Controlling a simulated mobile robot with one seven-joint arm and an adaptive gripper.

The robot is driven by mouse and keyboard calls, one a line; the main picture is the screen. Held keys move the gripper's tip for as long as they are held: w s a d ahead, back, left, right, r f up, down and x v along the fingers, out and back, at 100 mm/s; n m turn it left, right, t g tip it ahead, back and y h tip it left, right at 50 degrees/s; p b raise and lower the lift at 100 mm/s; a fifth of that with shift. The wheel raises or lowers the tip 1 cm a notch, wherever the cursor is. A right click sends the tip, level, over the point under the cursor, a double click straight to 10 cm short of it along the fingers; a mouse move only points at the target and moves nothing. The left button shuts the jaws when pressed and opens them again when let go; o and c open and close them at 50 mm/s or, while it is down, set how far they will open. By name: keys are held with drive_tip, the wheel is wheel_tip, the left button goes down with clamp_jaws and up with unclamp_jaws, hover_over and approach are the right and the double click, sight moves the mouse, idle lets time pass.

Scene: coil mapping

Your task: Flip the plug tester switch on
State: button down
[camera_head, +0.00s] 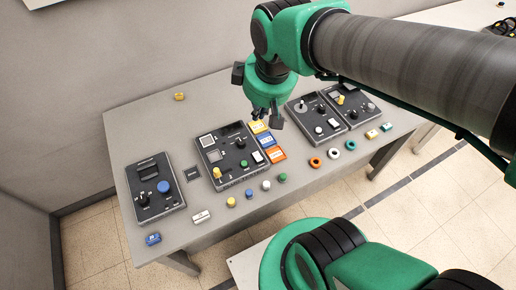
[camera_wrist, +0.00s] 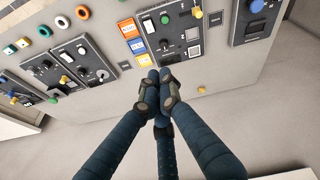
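No label reading plug tester is legible, so I cannot tell for sure which unit it is. The large dark panel (camera_head: 226,163) in the middle of the table carries a white rocker-like switch (camera_head: 258,157), a black knob, a yellow-topped lever (camera_head: 217,173) and a green button. In the wrist view the same panel (camera_wrist: 180,30) is at the top, with the white switch (camera_wrist: 148,26) at its left edge. My gripper (camera_head: 273,120) hangs above the table behind that panel, apart from the switch. In the wrist view its fingertips (camera_wrist: 158,76) meet with nothing visible between them.
Coloured cards (camera_head: 268,143) lie right of the panel. Two dark panels (camera_head: 313,117) (camera_head: 348,103) stand further right, and one with a blue knob (camera_head: 154,188) at left. Buttons and rings line the front. A yellow block (camera_head: 180,97) sits at the back; the back left is clear.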

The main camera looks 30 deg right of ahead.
drive_tip(key=w+d+f+n+g+p, duration=0.2)
drive_tip(key=w+f+n+g+p, duration=0.15)
drive_tip(key=w+f+n, duration=0.3)
drive_tip(key=n+g+p, duration=0.2)
drive_tip(key=n+p, duration=0.2)
drive_tip(key=n, duration=0.2)
hover_over(259, 157)
drive_tip(key=w, duration=0.3)
wheel_tip(259, 157, down, 9)
drive_tip(key=shift+s+f+n, duration=0.1)
drive_tip(key=shift+f+n, duration=0.15)
drive_tip(key=shift+f, duration=0.2)
drive_tip(key=f+b, duration=0.1)
drive_tip(key=f, duration=0.3)
drive_tip(key=s+f, duration=0.1)
drive_tip(key=f, duration=0.4)
drive_tip(key=s+f+b, duration=0.1)
drive_tip(key=f, duration=0.3)
drive_tip(key=shift+s+f+b, duration=0.1)
drive_tip(key=shift+f+b, duration=0.2)
drive_tip(key=shift+f, duration=0.1)
